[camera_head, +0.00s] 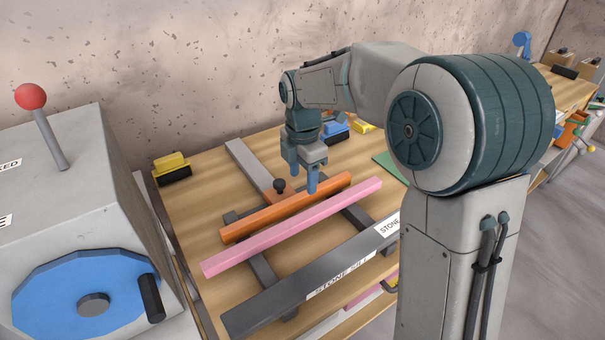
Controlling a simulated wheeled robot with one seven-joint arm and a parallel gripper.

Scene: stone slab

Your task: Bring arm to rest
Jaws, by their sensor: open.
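My gripper (304,177) hangs from my arm over the wooden bench, its two blue fingers pointing down. The fingers are apart and I see nothing held between them. They are close to the orange bar (258,218), near its middle and right part. From this view I cannot tell whether the right finger touches the bar. A small black knob (279,185) stands just left of the fingers. My arm reaches out from the right, and its big shoulder joint hides part of the bench.
A pink bar (290,228) and a grey bar labelled "STONE SILL" (270,307) lie in front. A yellow-and-black block (172,167) sits at the bench's back left. A grey box with a red-knobbed lever (31,97) and blue wheel (60,293) stands left. A wall is behind.

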